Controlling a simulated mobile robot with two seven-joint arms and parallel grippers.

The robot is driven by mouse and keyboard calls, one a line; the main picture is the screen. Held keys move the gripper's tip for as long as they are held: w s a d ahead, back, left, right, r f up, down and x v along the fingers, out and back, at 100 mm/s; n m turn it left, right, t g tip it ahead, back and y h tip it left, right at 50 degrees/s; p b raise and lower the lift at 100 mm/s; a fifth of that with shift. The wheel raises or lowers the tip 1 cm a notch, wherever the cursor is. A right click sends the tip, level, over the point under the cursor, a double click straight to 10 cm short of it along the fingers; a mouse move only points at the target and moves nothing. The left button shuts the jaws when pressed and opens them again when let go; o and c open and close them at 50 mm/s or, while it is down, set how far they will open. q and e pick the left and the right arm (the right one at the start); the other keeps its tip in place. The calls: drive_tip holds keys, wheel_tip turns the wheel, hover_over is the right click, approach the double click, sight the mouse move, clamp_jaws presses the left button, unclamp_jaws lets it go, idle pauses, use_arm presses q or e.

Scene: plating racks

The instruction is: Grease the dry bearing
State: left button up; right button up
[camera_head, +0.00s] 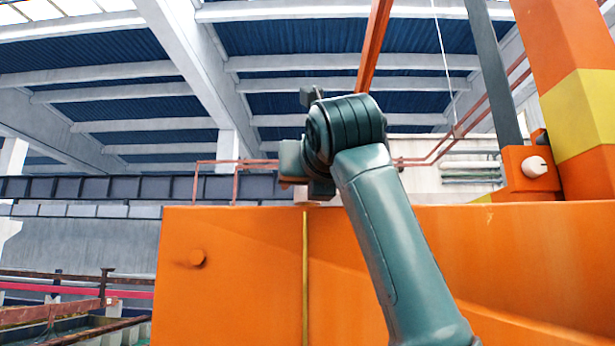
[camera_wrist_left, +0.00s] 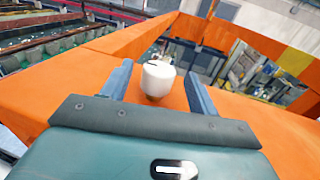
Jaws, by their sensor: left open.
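A small white cylinder with a dark slot near its top (camera_wrist_left: 158,78) stands on the orange beam (camera_wrist_left: 95,75) in the left wrist view. My left gripper (camera_wrist_left: 159,68) is open, with one blue-grey finger on each side of it. I cannot tell whether the fingers touch it. In the head view my left gripper (camera_head: 296,172) is at the beam's top edge, mostly hidden behind its own wrist. A pale piece (camera_head: 308,195) shows below it. A white round knob (camera_head: 535,167) sits on an orange bracket at the right. I cannot tell which part is the dry bearing. My right gripper is out of view.
The orange beam (camera_head: 230,275) fills the lower middle and right. An orange and yellow post (camera_head: 582,110) and a dark slanted bar (camera_head: 495,70) rise at the right. Railings and tanks (camera_head: 75,310) lie low at the left. Open air lies above the beam at the left.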

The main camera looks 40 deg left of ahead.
use_arm(q)
drive_tip(key=shift+p+x, duration=0.3)
drive_tip(key=shift+x, duration=0.95)
drive_tip(key=shift+w+a, duration=0.3)
drive_tip(key=shift+a, duration=0.1)
drive_tip(key=c, duration=1)
drive_tip(key=shift+o, duration=0.2)
